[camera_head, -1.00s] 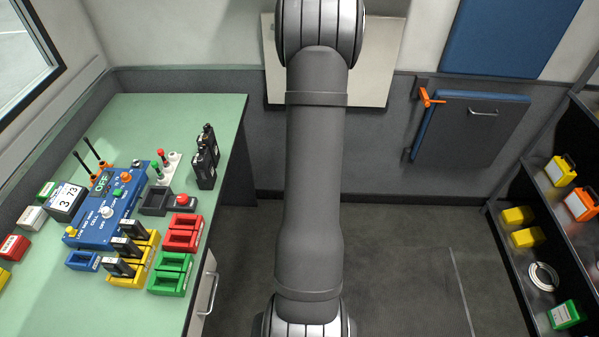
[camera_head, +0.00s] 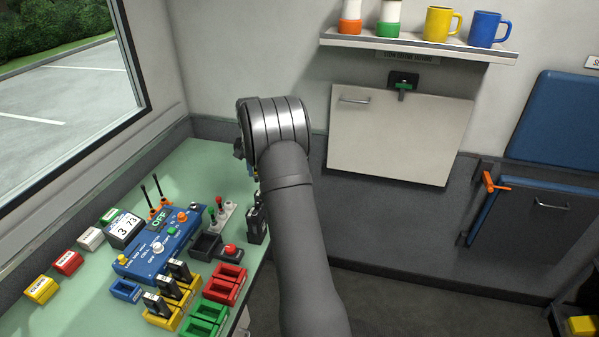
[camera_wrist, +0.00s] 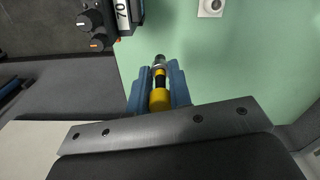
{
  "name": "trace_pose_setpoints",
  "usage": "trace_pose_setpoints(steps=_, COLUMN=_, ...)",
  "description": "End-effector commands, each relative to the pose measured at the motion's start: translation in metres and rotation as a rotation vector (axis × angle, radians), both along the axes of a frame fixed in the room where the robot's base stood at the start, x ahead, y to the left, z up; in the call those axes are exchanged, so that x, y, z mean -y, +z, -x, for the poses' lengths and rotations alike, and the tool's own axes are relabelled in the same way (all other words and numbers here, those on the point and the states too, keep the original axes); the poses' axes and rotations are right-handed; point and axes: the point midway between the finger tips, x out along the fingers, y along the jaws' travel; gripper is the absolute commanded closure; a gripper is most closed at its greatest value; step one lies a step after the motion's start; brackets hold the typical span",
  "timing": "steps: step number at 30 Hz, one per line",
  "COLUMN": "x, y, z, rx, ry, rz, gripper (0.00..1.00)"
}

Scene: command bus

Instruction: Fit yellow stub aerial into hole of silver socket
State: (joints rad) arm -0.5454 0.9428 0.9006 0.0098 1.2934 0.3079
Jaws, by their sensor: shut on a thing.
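The yellow stub aerial (camera_wrist: 159,98) is between the blue fingers of my gripper (camera_wrist: 158,90) in the wrist view. It has a yellow base, a black banded middle and a grey metal tip pointing away from the wrist. The jaws are shut on it, above the green bench. In the head view my wrist (camera_head: 275,130) is over the bench's far right part and largely hides the gripper. A small silver fitting (camera_head: 195,207) shows at the blue unit's far right corner; I cannot tell for sure that it is the silver socket.
Black radios (camera_head: 256,222) stand at the bench's right edge, close below my wrist; one with knobs (camera_wrist: 97,35) shows in the wrist view. A white holder (camera_head: 223,214) has red and green stubs.

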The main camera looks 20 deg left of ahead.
Motion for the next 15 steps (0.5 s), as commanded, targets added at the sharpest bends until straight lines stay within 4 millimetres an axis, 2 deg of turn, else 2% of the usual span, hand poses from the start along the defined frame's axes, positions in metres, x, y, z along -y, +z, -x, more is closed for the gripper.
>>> trace_pose_setpoints(steps=1, x=-0.028, y=-0.003, z=0.009, rx=0.000, ry=0.039, rz=0.001, gripper=1.00)
trace_pose_setpoints(steps=6, x=-0.105, y=-0.011, z=0.039, rx=0.001, ry=0.147, rz=0.003, gripper=1.00)
trace_pose_setpoints(steps=9, x=-0.142, y=-0.015, z=0.059, rx=0.002, ry=0.200, rz=0.004, gripper=1.00)
trace_pose_setpoints(steps=12, x=-0.169, y=-0.018, z=0.075, rx=0.003, ry=0.241, rz=0.004, gripper=1.00)
trace_pose_setpoints(steps=15, x=-0.187, y=-0.020, z=0.088, rx=0.002, ry=0.268, rz=0.005, gripper=1.00)
